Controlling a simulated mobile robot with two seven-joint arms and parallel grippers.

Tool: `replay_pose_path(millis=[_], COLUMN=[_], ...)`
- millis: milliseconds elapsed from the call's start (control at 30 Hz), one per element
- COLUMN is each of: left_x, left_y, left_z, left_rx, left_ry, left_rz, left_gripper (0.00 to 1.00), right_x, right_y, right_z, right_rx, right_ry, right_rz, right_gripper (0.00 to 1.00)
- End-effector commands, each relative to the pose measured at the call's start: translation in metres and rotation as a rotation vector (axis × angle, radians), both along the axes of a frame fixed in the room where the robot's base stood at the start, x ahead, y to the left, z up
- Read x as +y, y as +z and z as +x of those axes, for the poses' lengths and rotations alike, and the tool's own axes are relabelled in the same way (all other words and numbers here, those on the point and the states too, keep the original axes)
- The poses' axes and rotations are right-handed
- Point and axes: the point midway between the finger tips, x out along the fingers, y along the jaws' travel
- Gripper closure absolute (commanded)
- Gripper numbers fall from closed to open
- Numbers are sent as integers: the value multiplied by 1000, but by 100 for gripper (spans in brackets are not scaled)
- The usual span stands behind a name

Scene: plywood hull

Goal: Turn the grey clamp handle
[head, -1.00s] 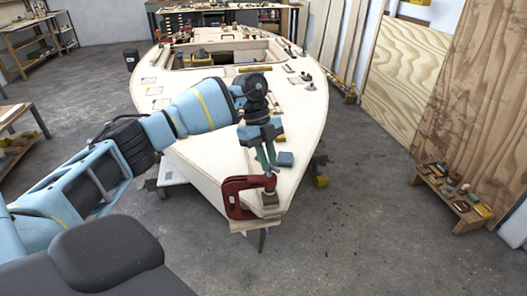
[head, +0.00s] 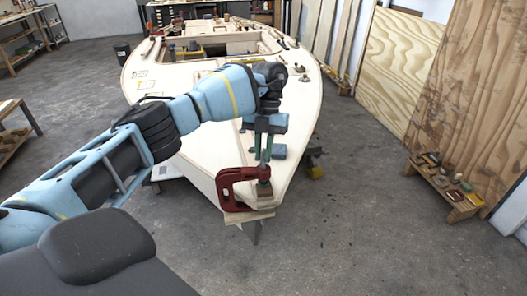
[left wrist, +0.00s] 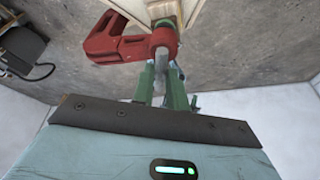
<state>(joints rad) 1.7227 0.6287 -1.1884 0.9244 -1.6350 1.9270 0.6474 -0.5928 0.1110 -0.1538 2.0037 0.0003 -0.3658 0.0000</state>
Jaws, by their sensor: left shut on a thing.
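The red C-clamp (head: 232,190) sits on the pointed tip of the plywood hull (head: 200,165), with a wood pad under it. It also shows in the left wrist view (left wrist: 112,46). Its grey handle (left wrist: 174,76) runs out of the red screw boss between my green fingers. My left gripper (head: 264,166) points down over the clamp's screw end. The fingers also show in the left wrist view (left wrist: 163,88), close in on the handle from both sides. The fingers partly hide the handle in the head view. My right gripper is in neither view.
A low wooden bench (head: 447,190) with small items stands on the floor at right. Plywood sheets (head: 401,70) lean on the right wall. Several small parts lie on the hull's deck. The grey floor right of the hull's tip is clear.

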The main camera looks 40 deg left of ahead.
Motion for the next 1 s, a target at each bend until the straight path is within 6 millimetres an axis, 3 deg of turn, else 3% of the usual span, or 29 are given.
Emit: replay_pose_path(millis=[500,1000], left_x=[-2,-3], left_y=[7,7], left_z=[1,1], left_rx=[-21,-29], left_ry=[-457,-661], left_rz=[8,11], left_gripper=[100,100], right_x=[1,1], right_y=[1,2], right_z=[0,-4], right_rx=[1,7], right_ry=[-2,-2], right_rz=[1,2], right_gripper=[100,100])
